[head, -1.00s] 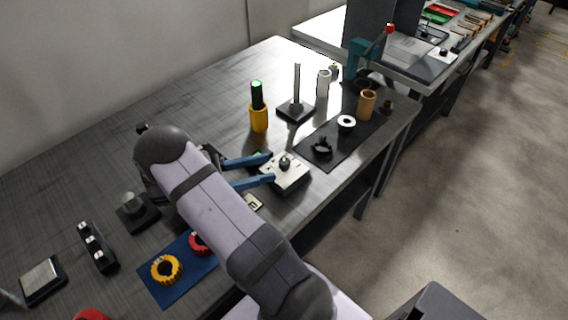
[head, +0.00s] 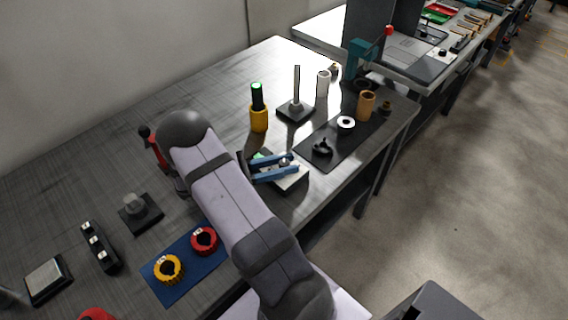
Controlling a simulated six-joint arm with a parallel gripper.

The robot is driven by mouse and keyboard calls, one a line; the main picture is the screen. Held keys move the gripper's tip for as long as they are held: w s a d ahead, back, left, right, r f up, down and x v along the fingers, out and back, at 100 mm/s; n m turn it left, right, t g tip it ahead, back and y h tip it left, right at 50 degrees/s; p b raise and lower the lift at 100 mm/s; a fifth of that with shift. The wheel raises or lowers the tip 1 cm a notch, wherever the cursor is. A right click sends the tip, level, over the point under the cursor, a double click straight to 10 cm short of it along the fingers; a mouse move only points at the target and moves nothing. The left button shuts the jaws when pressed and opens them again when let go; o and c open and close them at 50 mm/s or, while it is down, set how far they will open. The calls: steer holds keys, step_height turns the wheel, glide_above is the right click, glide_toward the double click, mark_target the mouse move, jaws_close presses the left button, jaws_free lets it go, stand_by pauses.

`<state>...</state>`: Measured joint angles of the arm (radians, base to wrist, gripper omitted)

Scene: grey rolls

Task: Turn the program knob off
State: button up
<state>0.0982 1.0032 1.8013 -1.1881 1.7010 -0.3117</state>
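The control box (head: 294,183) is a small pale-topped block with dark sides on the metal table, near the table's right edge. The program knob, a small dark knob on top of the box, is mostly hidden by my gripper's fingers. My gripper (head: 292,164) reaches in from the left over the box, its two blue fingers nearly parallel with a narrow gap. The fingertips are at the knob's place. I cannot tell whether they touch or clasp the knob, or which way the knob points.
A yellow holder with a green-topped rod (head: 259,118), a post on a dark base (head: 296,107) and a black mat (head: 335,152) with a white ring lie beyond the box. A blue mat (head: 178,289) with yellow and red rings lies nearer. The table's back left is clear.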

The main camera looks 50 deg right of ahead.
steer(key=c, duration=0.5)
steer(key=shift+o, duration=0.2)
steer(key=shift+r+n+t+h+p, duration=0.2)
steer(key=shift+n+t+h+p, duration=0.2)
steer(key=shift+n+t+p, duration=0.45)
steer(key=shift+f+n+t+h+p, duration=0.2)
steer(key=shift+n+t+h+p, duration=0.45)
steer(key=shift+t, duration=0.9)
steer(key=o, duration=1.1)
steer(key=shift+c, duration=0.2)
steer(key=shift+b+v, duration=1.15)
steer(key=shift+v, duration=2.6)
steer(key=shift+r, duration=0.1)
